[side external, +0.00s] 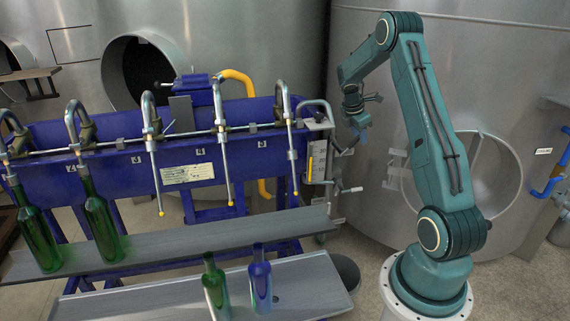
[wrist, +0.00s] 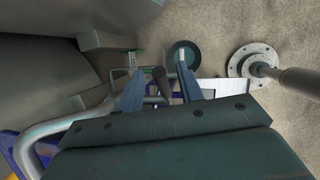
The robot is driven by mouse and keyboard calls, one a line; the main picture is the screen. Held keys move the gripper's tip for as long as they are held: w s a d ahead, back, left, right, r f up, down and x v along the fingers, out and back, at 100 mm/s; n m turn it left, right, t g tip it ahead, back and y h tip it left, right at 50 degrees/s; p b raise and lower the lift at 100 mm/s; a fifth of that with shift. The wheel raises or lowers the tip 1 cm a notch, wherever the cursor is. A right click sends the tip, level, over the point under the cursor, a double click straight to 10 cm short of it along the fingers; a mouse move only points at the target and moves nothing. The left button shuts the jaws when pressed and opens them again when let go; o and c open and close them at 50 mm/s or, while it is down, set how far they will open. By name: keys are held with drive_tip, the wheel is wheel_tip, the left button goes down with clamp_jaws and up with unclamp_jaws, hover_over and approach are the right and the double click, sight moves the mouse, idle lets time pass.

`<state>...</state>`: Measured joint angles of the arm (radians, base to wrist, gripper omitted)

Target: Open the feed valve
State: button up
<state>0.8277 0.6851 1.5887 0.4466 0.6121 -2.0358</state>
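My gripper (side external: 358,126) hangs fingers-down just right of the blue filler's right end in the side view. In the wrist view my gripper (wrist: 160,92) has its two blue fingers apart. A dark-tipped handle (wrist: 160,75) shows between them; I cannot tell its distance or whether it touches either finger. In the side view, pipework with a sight gauge (side external: 318,160) stands at the filler's end, below and left of my gripper. A small lever (side external: 350,189) sticks out low on its right. I cannot tell which part is the feed valve.
The blue filler (side external: 100,178) carries several curved spouts. Two green bottles (side external: 43,238) (side external: 104,229) stand under left spouts. A green bottle (side external: 216,289) and a blue bottle (side external: 261,282) stand on the front shelf (side external: 310,277). Large steel tanks (side external: 460,70) stand behind; blue-handled pipework (side external: 548,187) is far right.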

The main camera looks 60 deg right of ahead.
drive_tip(key=shift+x, duration=0.9)
clamp_jaws()
drive_tip(key=shift+w+a, duration=0.1)
drive_tip(key=shift+w+a+r+g+h, duration=0.2)
drive_tip(key=shift+r+g+h, duration=0.15)
drive_tip(key=shift+g+h, duration=0.15)
unclamp_jaws()
